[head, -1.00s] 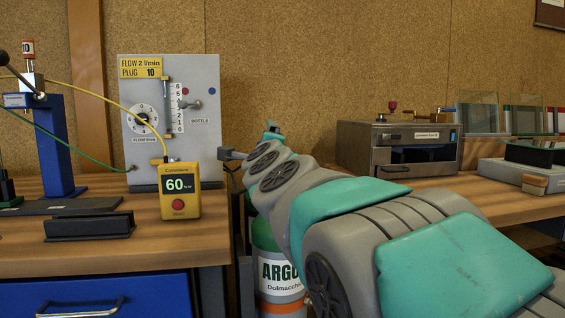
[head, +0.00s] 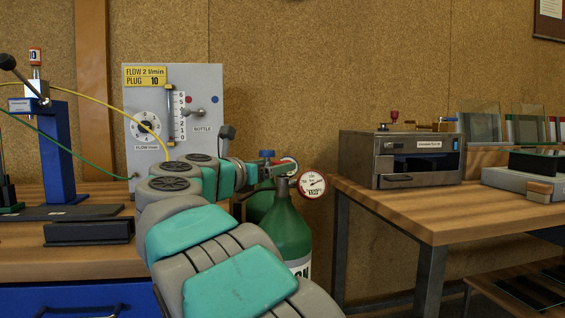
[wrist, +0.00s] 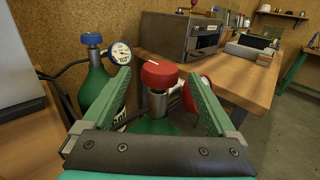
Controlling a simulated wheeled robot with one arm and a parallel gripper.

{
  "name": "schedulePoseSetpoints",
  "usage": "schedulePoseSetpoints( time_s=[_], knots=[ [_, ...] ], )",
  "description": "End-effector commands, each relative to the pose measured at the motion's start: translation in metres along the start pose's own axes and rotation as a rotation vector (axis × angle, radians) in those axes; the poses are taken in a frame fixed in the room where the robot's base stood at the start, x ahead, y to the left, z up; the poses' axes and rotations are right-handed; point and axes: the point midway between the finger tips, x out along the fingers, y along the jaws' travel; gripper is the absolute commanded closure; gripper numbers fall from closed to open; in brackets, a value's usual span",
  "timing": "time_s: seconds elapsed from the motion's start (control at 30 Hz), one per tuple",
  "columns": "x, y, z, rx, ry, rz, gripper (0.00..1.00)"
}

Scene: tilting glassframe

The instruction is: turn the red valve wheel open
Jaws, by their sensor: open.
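The red valve wheel (wrist: 160,73) sits on a metal neck on top of a green gas bottle (wrist: 155,125). In the wrist view my gripper (wrist: 157,82) is open, with one green finger on each side of the wheel and neck. I see gaps between the fingers and the wheel; no contact shows. The wheel has a pale mark on its upper face. In the head view the green bottle (head: 290,236) stands between the two benches, and my wrist and gripper partly cover its top, so the wheel is not clear there.
A second green bottle (wrist: 97,90) with a blue wheel (wrist: 91,39) and a white gauge (wrist: 121,52) stands to the left. A red-rimmed gauge (head: 312,184) is close beside the red wheel's bottle. A steel oven (head: 402,158) stands on the right bench (head: 440,215). The flow panel (head: 205,90) stands left.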

Motion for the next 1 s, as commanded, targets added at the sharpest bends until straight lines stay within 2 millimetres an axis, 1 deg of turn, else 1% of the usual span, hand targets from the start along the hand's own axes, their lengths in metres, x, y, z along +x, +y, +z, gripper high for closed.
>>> schedulePoseSetpoints(
  time_s=[0.03, 0.1, 0.2, 0.3, 0.43, 0.67, 1.0],
  knots=[
    [0.009, -0.001, 0.001, -0.001, 0.0, -0.003, 0.08],
    [0.02, -0.001, 0.002, -0.001, 0.0, -0.005, 0.08],
    [0.032, -0.001, 0.002, 0.0, -0.001, -0.004, 0.08],
    [0.04, -0.001, 0.003, 0.001, -0.002, 0.0, 0.08],
    [0.045, -0.001, 0.002, 0.0, -0.003, 0.001, 0.08],
    [0.045, -0.001, 0.002, -0.001, -0.003, 0.001, 0.08],
    [0.045, 0.0, 0.001, -0.002, -0.002, 0.001, 0.46]
  ],
)
